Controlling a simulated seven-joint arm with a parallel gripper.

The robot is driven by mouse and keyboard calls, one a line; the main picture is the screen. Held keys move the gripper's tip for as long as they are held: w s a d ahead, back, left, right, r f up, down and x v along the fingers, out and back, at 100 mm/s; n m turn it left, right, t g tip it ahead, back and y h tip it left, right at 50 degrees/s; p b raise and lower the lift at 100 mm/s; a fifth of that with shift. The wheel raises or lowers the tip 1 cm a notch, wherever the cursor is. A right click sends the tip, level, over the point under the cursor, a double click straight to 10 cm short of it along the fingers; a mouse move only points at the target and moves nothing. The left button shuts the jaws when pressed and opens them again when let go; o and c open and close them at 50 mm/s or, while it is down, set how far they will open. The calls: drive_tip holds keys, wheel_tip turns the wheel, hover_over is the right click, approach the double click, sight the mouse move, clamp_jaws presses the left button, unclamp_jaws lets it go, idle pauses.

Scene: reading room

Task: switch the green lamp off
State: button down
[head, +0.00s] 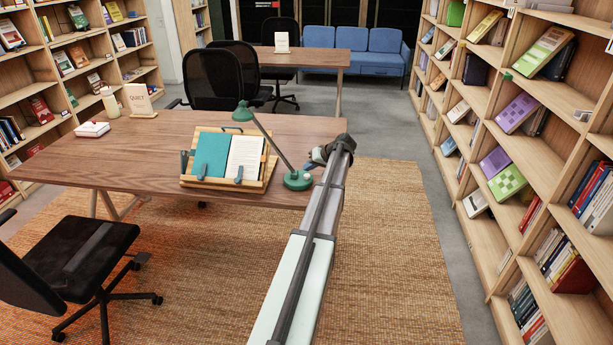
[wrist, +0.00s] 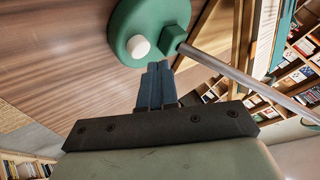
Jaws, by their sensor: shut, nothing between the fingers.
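The green lamp stands on the wooden table near its right end, with a green shade (head: 242,112), a thin grey arm and a round green base (head: 298,180). In the wrist view the base (wrist: 128,28) fills the top middle, with a white round button (wrist: 138,46) on it and the grey arm running to the lower right. My gripper (head: 309,166) is at the base's right side in the head view. In the wrist view its blue fingers (wrist: 158,68) are together and empty, their tips just below the button. I cannot tell whether they touch the base.
A wooden book stand (head: 228,160) with an open book is left of the lamp base. A quiet sign (head: 141,101), a bottle (head: 110,102) and a small book stack (head: 92,129) stand further left. Shelves line both sides. The table (head: 140,170) is bare at its front left.

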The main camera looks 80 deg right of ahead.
sight(309, 176)
drive_tip(key=shift+r, duration=2.85)
